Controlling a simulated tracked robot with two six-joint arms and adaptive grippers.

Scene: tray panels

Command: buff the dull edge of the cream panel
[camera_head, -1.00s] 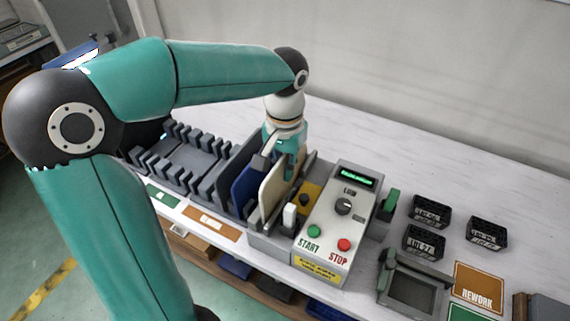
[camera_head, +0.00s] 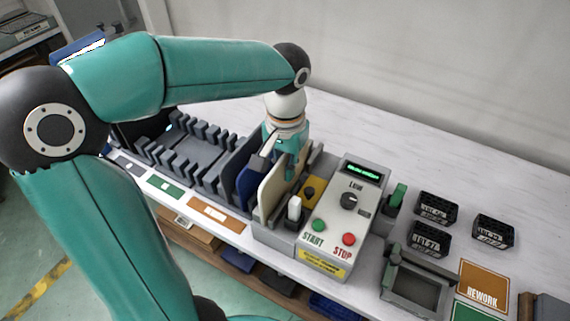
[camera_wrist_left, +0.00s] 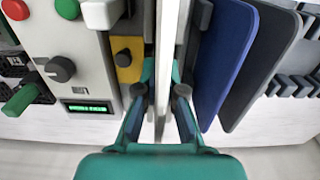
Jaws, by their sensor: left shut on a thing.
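The cream panel (camera_head: 272,190) stands upright at the left side of the buffing machine (camera_head: 340,215). It shows edge-on in the left wrist view (camera_wrist_left: 166,60). My left gripper (camera_head: 283,170) is shut on the cream panel near its far top edge, with one finger on each side, as the left wrist view (camera_wrist_left: 163,98) also shows. The machine has a lit green display, a black knob set by the word LOW, a green START button (camera_head: 318,225) and a red STOP button (camera_head: 348,239). The panel's dull edge cannot be told apart. My right gripper is not in view.
A blue panel (camera_head: 246,186) and a dark grey panel (camera_wrist_left: 262,70) stand close to the cream one. A slotted grey rack (camera_head: 190,150) is at the left. Several small black bins (camera_head: 436,208) and an orange REWORK card (camera_head: 484,284) lie at the right. The back right of the table is clear.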

